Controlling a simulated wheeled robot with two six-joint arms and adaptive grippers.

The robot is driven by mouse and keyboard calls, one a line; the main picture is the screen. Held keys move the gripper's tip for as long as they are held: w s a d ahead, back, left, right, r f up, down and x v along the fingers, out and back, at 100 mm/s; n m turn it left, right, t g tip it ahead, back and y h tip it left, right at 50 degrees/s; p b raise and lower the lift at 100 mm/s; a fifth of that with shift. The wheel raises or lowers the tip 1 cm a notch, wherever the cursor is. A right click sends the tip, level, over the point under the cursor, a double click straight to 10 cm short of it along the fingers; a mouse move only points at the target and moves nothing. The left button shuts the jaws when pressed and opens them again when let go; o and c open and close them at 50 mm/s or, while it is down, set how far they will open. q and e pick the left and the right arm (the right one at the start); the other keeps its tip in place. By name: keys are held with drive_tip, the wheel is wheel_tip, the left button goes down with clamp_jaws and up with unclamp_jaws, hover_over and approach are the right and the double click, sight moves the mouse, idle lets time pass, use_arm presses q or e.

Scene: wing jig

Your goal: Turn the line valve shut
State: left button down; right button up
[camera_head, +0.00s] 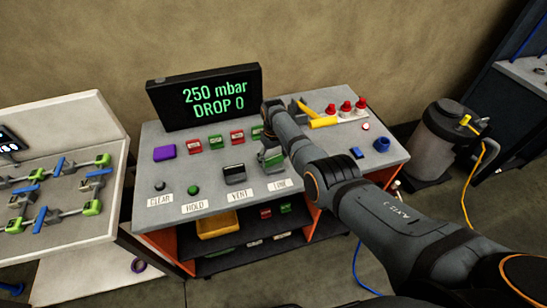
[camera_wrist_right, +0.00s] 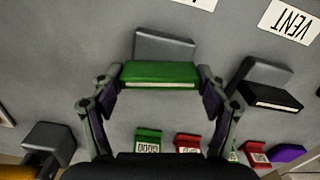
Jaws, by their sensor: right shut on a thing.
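The line valve (camera_wrist_right: 160,74) has a green handle in front of a grey block on the grey panel, beside the VENT valve. My right gripper (camera_wrist_right: 160,88) has one finger at each end of the green handle and is shut on it. In the head view my right arm comes in from the lower right, and the gripper (camera_head: 270,155) is at the valve above the LINE label (camera_head: 281,184), partly hiding it. The black VENT valve (camera_head: 234,174) stands just to the left. My left gripper is not in view.
The display (camera_head: 205,97) reads 250 mbar, DROP 0. Red and green tagged blocks (camera_head: 237,138) stand behind the valves. A yellow tool (camera_head: 323,122) and red-capped items (camera_head: 345,108) are at the back right. A grey tank (camera_head: 435,145) stands right of the bench.

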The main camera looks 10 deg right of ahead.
sight(273, 157)
drive_tip(key=shift+m, duration=1.1)
drive_tip(key=o, duration=1.1)
drive_tip(key=shift+o, duration=0.2)
drive_tip(key=shift+r, duration=0.2)
wheel_tip(273, 157, up, 12)
drive_tip(key=shift+f, duration=0.2)
